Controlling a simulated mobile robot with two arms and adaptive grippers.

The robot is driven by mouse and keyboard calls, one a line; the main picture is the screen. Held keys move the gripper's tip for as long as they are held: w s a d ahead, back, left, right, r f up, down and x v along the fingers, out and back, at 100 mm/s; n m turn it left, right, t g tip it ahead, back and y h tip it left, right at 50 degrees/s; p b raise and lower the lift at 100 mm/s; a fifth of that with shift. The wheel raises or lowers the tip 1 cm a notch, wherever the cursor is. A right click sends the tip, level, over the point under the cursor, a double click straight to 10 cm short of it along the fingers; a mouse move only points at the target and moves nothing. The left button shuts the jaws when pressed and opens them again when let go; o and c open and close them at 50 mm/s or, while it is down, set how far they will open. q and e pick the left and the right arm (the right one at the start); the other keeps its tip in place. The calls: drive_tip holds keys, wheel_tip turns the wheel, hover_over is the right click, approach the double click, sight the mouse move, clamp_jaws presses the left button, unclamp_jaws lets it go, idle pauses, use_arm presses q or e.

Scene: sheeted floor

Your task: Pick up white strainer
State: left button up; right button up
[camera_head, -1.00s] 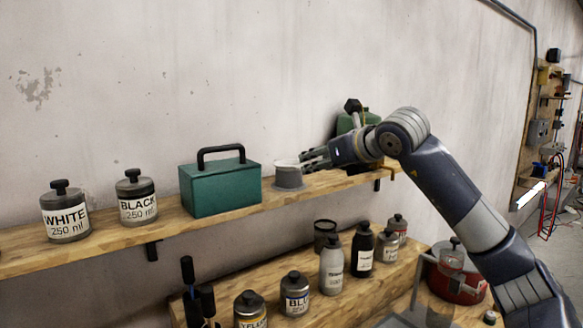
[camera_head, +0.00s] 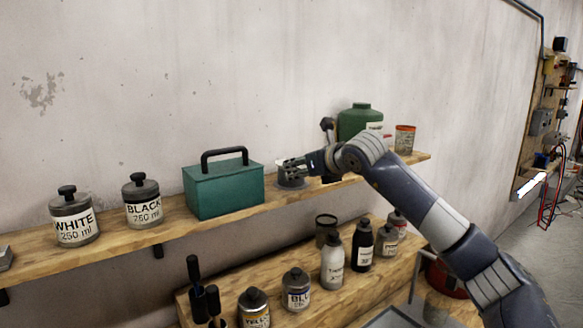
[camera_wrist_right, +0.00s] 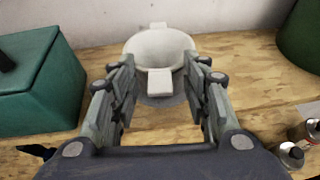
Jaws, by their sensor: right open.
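The white strainer (camera_wrist_right: 160,50) shows in the right wrist view as a white bowl with a tab pointing toward my gripper and another at the back. It sits on top of a grey round container (camera_wrist_right: 165,100) on the upper wooden shelf. My right gripper (camera_wrist_right: 163,90) is open, with its fingers to the left and right of the tab and container. In the head view the right gripper (camera_head: 290,168) reaches in from the right and largely hides the strainer; the container's base (camera_head: 290,184) shows below it. My left gripper is not in view.
A teal toolbox (camera_head: 222,190) stands just left of the container on the shelf (camera_head: 180,225). A green canister (camera_head: 358,120) and an orange-topped can (camera_head: 404,139) stand to the right. Jars labelled WHITE (camera_head: 74,218) and BLACK (camera_head: 142,202) stand at left. Bottles and jars fill the lower shelf.

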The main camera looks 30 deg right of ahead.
drive_tip(key=c, duration=0.9)
drive_tip(key=shift+r, duration=0.1)
